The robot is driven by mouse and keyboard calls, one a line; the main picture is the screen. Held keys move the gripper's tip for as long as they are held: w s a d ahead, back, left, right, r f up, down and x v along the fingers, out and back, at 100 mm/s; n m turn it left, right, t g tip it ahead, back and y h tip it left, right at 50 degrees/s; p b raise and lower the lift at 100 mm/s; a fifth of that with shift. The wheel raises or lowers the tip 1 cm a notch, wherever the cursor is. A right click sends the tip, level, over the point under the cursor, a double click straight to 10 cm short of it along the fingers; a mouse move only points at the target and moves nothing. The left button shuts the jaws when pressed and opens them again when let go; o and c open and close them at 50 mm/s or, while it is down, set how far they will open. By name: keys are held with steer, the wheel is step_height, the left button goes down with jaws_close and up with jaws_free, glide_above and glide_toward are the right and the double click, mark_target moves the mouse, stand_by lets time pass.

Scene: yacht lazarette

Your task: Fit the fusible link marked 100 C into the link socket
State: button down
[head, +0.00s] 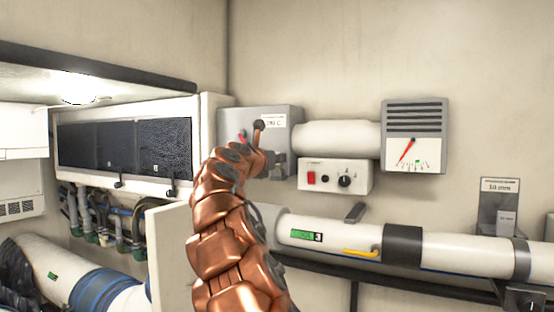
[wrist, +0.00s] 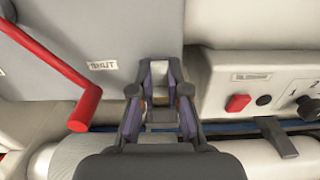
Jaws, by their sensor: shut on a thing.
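My gripper (wrist: 160,92) is at the lower edge of a grey wall box (head: 277,118). Its two fingers are closed in on a small pale metal piece (wrist: 160,97) between them. I cannot read any marking on this piece, nor tell whether it is the fusible link or part of the socket. In the head view my gripper (head: 277,166) is seen small beside the box's lower right, partly behind my wrist. No 100 C marking can be read with certainty. The box's white label (wrist: 103,65) is upside down in the wrist view.
A red lever (wrist: 86,108) sticks out from the grey box, left of my gripper. A white switch panel (head: 335,176) with a red rocker and a black knob is close on the right. A white pipe (head: 330,235) runs below. A dial gauge (head: 413,150) is farther right.

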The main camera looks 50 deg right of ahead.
steer(key=shift+f, duration=0.1)
steer(key=c, duration=1.2)
jaws_free()
steer(key=shift+o, duration=0.2)
steer(key=b+v, duration=0.3)
steer(key=v, duration=0.9)
